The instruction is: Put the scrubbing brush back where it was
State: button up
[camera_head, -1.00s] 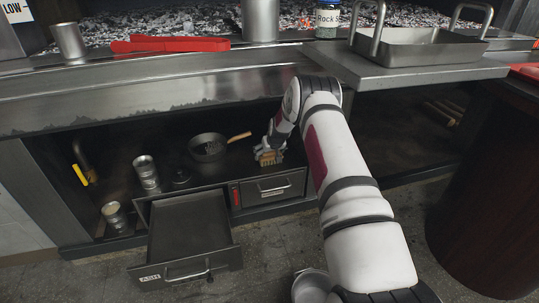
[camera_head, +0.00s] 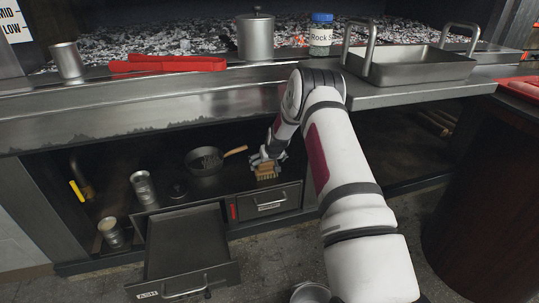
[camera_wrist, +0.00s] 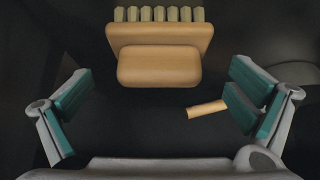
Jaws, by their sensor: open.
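The scrubbing brush (camera_head: 265,172) sits on the dark lower shelf, above the closed drawer. In the wrist view the wooden brush (camera_wrist: 160,52) lies ahead of the fingertips, its row of pale bristles facing away at the top. My gripper (camera_wrist: 160,105) is open, with its two green-padded fingers spread wide to either side and nothing between them but part of a short wooden piece near the right finger. In the head view my gripper (camera_head: 262,160) is right at the brush; a gap there is too small to judge.
A pan (camera_head: 205,162) with a wooden handle (camera_head: 235,151) stands left of the brush. The ash drawer (camera_head: 185,245) is pulled open below; the drawer beside it (camera_head: 270,202) is shut. Metal cans (camera_head: 143,187) stand at left. The counter edge (camera_head: 150,105) overhangs the shelf.

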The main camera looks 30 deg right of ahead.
jog(key=p+v, duration=0.2)
jog(key=v, duration=0.5)
jog(key=shift+s, duration=0.15)
dwell(0.3)
